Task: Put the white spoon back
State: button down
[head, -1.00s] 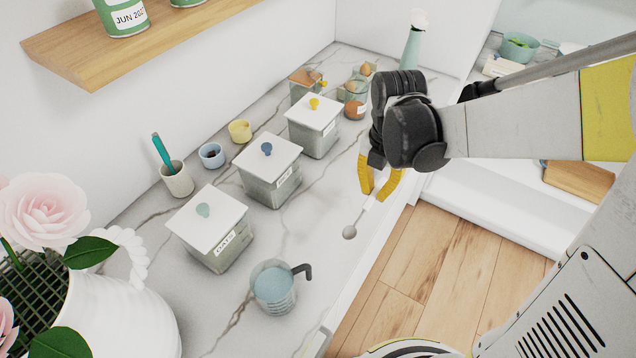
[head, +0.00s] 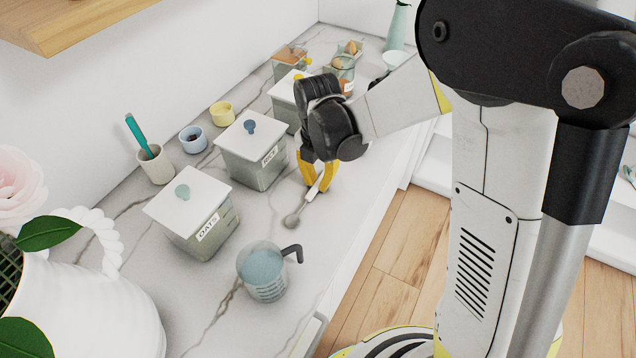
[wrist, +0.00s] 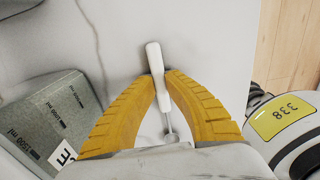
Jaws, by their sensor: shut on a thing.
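The white spoon (head: 312,193) has a white handle and a small round grey bowl. My gripper (head: 314,186) is shut on its handle, with the bowl end pointing toward the front left, over the marble counter. In the wrist view the white handle (wrist: 154,62) shows between the yellow fingertips of my gripper (wrist: 160,77); the bowl end is partly hidden at the wrist. I cannot tell how high the spoon is above the counter. A whitish cup (head: 157,168) at the left holds a teal-handled utensil (head: 139,133).
Lidded canisters, marked OATS (head: 205,232) and RICE (head: 262,172), stand left of my gripper. A measuring jug (head: 263,280) of blue liquid stands in front. Small blue (head: 192,143) and yellow (head: 222,115) cups stand by the wall. A flower vase (head: 95,300) fills the lower left.

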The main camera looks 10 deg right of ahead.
jog(key=shift+f, duration=0.1)
jog(key=c, duration=1.5)
grip_release()
jog(key=shift+c, duration=0.2)
notch_tip(320, 180, up, 12)
jog(key=p, duration=0.4)
jog(key=s+d+r+m+t, duration=0.3)
jog(key=s+m, duration=0.4)
jog(key=m, duration=0.7)
jog(key=s+d+r+m+t, duration=0.4)
jog(key=s+d+r+m, duration=0.2)
jog(key=m, duration=0.8)
jog(key=shift+s+d, duration=0.6)
jog(key=shift+d, duration=0.4)
